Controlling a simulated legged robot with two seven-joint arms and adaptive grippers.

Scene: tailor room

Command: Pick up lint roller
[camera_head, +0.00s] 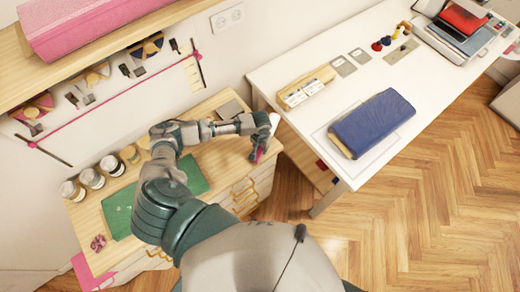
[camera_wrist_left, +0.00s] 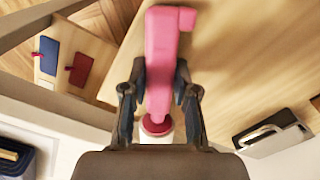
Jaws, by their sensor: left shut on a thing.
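The lint roller has a pink handle (camera_head: 257,153) and a white roll (camera_head: 274,121), by the right end of the wooden worktop in the head view. My left gripper (camera_head: 258,130) is shut on the lint roller. In the left wrist view, the two fingers of my left gripper (camera_wrist_left: 160,98) are on either side of the pink handle (camera_wrist_left: 161,50). The red end cap and part of the white roll show near the palm. I cannot tell whether the roller still touches the worktop. My right gripper is not in view.
A green mat (camera_head: 117,211) and several jars (camera_head: 92,178) are on the wooden worktop (camera_head: 88,240). The white table (camera_head: 290,60) to the right holds a blue folded cloth (camera_head: 372,122). A pink fabric roll (camera_head: 85,25) lies on the shelf above.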

